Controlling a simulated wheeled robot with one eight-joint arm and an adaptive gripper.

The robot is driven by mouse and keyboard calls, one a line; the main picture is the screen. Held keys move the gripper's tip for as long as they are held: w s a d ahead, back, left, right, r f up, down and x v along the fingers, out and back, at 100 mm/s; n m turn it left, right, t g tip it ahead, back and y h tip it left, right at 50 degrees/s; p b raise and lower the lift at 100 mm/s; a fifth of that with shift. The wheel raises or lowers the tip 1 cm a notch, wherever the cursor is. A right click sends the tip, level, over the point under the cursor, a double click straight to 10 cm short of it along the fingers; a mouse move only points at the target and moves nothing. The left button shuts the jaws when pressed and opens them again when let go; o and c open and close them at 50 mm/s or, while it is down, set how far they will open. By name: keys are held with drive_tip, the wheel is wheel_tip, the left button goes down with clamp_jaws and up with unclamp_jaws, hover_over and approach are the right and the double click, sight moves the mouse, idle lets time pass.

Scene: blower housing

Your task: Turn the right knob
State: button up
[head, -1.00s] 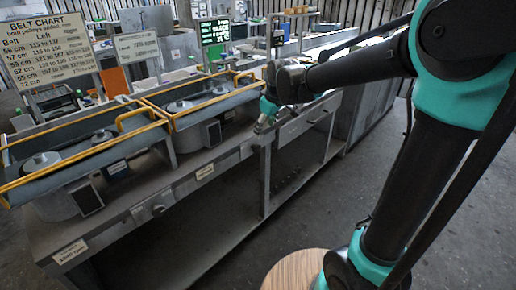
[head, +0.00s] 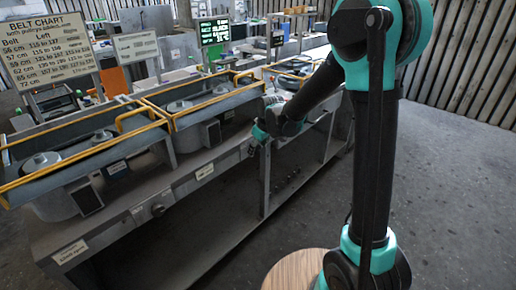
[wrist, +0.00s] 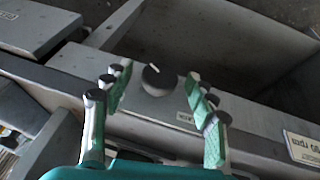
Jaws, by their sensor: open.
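The right knob (wrist: 158,80) is dark and round with a white pointer line. It sits on the grey front rail of the bench, between the fingers in the wrist view. My gripper (wrist: 157,92) is open, with one green-padded finger on each side of the knob. The pads look apart from the knob; their distance from the rail is hard to judge. In the head view my gripper (head: 258,134) is at the bench front, and the right knob is largely hidden there. Another knob (head: 158,209) sits farther left on the same rail.
Yellow-railed belt housings (head: 85,160) stand on the bench top. Labels mark the rail, one (wrist: 187,118) just below the right knob in the wrist view. A belt chart sign (head: 45,50) stands at the back left. The floor (head: 455,190) at right is clear.

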drive_tip(key=shift+f, duration=0.15)
drive_tip(key=c, duration=1.2)
drive_tip(key=shift+o, duration=0.2)
drive_tip(key=shift+w+g, duration=0.1)
drive_tip(key=shift+g, duration=0.2)
drive_tip(key=shift+w+d+m+g+y, duration=0.15)
drive_tip(key=shift+m+g+y, duration=0.15)
drive_tip(key=shift+g+y, duration=0.4)
drive_tip(key=g+y, duration=0.3)
drive_tip(key=shift+w+d+m, duration=0.1)
drive_tip(key=shift+w+m, duration=0.1)
drive_tip(key=shift+m, duration=0.2)
drive_tip(key=shift+g, duration=0.3)
